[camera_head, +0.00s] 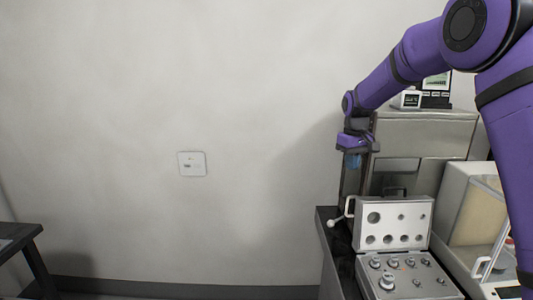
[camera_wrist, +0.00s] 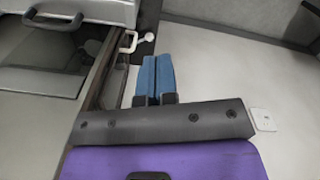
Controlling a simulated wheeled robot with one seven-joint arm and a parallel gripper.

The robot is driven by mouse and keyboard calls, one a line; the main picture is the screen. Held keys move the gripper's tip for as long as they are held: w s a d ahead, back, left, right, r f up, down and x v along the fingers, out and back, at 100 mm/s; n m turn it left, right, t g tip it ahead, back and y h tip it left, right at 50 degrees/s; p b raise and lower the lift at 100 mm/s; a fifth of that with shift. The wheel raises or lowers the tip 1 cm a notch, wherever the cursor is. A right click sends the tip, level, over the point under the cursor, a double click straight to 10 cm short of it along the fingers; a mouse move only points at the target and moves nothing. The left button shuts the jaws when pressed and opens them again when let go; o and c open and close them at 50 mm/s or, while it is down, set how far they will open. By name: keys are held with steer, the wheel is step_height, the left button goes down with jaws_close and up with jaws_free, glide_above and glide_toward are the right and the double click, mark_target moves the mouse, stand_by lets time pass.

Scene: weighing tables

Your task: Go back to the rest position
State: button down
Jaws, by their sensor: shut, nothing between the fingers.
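My gripper (camera_wrist: 157,58) shows in the wrist view with its two blue fingers side by side, shut and empty. In the head view my gripper (camera_head: 353,160) is at the end of my purple arm, pointing down, above the left end of the dark table (camera_head: 326,226) and close to the wall. A small white-handled lever or knob (camera_head: 334,223) sticks out at the table's left edge. It also shows just beyond the fingertips in the wrist view (camera_wrist: 146,37).
An open weight case (camera_head: 392,242) with several metal weights stands on the table. Behind it is a grey metal appliance (camera_head: 440,125), and right of it a glass-sided balance (camera_head: 478,215). A wall plate (camera_head: 192,164) is on the bare wall. A dark table (camera_head: 22,238) stands far left; floor between is clear.

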steer(key=s+d+r+m+t, duration=0.1)
steer(key=s+d+r, duration=0.1)
steer(key=s+r, duration=0.65)
steer(key=s+d+r+m+t, duration=0.1)
steer(key=s+r, duration=0.4)
steer(key=s, duration=0.7)
steer(key=s+d+f+m+t, duration=0.1)
steer(key=s+f+m+t, duration=0.1)
steer(key=s, duration=2.1)
steer(key=shift+s+d+f+t, duration=0.15)
steer(key=shift+s+f+t, duration=0.1)
steer(key=shift+t, duration=0.25)
